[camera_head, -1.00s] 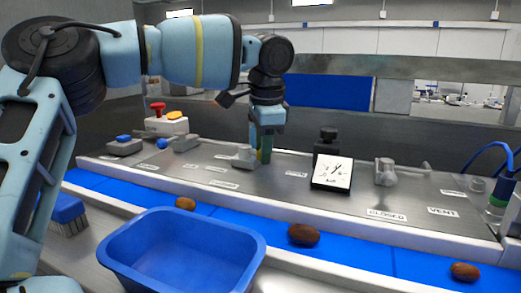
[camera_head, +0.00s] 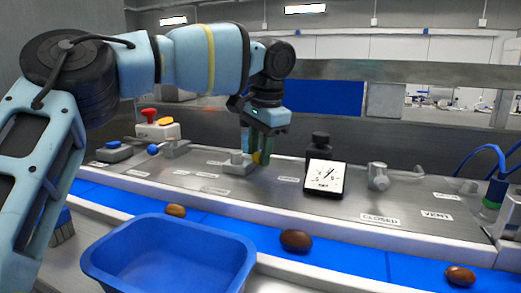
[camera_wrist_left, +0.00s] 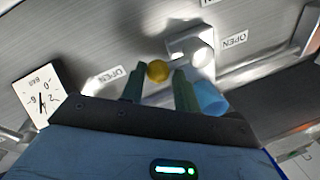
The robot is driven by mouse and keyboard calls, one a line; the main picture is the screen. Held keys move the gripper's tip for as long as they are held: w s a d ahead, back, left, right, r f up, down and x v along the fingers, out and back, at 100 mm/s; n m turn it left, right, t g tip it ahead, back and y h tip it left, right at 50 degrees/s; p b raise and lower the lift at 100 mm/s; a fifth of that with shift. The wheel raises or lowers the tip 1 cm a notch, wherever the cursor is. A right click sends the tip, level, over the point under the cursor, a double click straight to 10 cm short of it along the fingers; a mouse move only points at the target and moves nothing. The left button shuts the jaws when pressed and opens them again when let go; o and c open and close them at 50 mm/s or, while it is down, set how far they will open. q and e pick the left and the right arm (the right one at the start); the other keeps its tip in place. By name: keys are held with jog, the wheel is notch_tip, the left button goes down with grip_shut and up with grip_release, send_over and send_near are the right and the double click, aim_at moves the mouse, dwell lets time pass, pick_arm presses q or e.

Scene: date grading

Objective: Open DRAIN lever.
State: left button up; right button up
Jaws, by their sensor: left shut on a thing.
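A small lever on the steel panel has a pale metal base (camera_head: 238,165) and a yellow knob (camera_head: 257,158). No DRAIN label is legible to me. My left gripper (camera_head: 258,150) points down at this lever, just right of its base. In the left wrist view the yellow knob (camera_wrist_left: 158,71) shows between the two green fingers of my left gripper (camera_wrist_left: 157,85), which is shut on it. The metal base (camera_wrist_left: 190,48) stands beside it, with OPEN labels (camera_wrist_left: 103,82) on either side. My right gripper is not in view.
A gauge (camera_head: 325,178) stands close right of the lever, and another metal fitting (camera_head: 378,178) farther right. A blue-knobbed lever (camera_head: 153,150) and a red-button box (camera_head: 158,131) are at left. A blue bin (camera_head: 170,225) and a belt (camera_head: 340,255) with dates lie in front.

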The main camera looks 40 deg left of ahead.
pick_arm(q)
jog(key=shift+s+a, duration=0.1)
jog(key=shift+a, duration=0.05)
jog(key=o, duration=1)
jog(key=shift+s+a, duration=0.1)
jog(key=shift+s, duration=0.05)
jog(key=shift+d+r, duration=0.2)
jog(key=shift+r, duration=0.1)
jog(key=shift+s+d+r, duration=0.1)
jog(key=shift+d+r, duration=0.1)
jog(key=shift+r, duration=1)
jog(key=shift+w+d+r, duration=0.1)
jog(key=shift+d+r, duration=0.1)
jog(key=shift+r, duration=0.95)
jog(key=shift+s+d+r, duration=0.1)
jog(key=shift+d+r, duration=0.1)
jog(key=shift+r, duration=1)
